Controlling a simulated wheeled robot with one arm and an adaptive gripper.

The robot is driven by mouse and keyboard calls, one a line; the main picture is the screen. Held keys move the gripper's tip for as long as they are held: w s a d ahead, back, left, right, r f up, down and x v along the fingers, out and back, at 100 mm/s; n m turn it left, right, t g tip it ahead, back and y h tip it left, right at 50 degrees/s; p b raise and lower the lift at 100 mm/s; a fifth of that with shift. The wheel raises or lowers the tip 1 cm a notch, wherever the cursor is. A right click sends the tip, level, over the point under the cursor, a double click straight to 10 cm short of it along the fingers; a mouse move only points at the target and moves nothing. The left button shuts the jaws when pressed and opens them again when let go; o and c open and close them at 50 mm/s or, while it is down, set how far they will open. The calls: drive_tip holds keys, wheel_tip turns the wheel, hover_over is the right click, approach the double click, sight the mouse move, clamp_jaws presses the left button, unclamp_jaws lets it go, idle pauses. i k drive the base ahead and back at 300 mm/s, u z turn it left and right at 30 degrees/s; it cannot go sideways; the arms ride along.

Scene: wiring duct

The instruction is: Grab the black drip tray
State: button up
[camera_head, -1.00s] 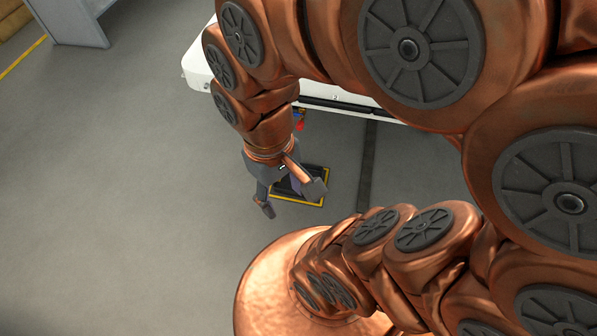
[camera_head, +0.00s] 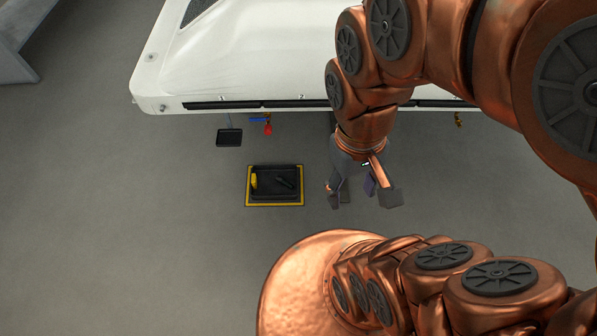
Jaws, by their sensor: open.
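A small black tray (camera_head: 229,138) is below the left part of the white housing's front edge, at the end of a thin grey stem. A larger black tray (camera_head: 262,195) lies inside a yellow-bordered rectangle on the floor. It holds a yellow item (camera_head: 254,181) and a dark item (camera_head: 285,182). I cannot tell for certain which tray is the drip tray. My gripper (camera_head: 362,190) is open and empty, pointing down, to the right of the larger tray and apart from both trays.
The white housing (camera_head: 255,55) with a dark slot along its front edge spans the top. A red item (camera_head: 267,129) and a blue item (camera_head: 257,120) hang under that edge, and a brass fitting (camera_head: 458,119) is farther right. Grey floor (camera_head: 120,220) at left is clear.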

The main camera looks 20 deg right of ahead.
sight(264, 185)
drive_tip(key=u, duration=2.8)
drive_tip(key=k, duration=0.95)
drive_tip(key=z, duration=1.45)
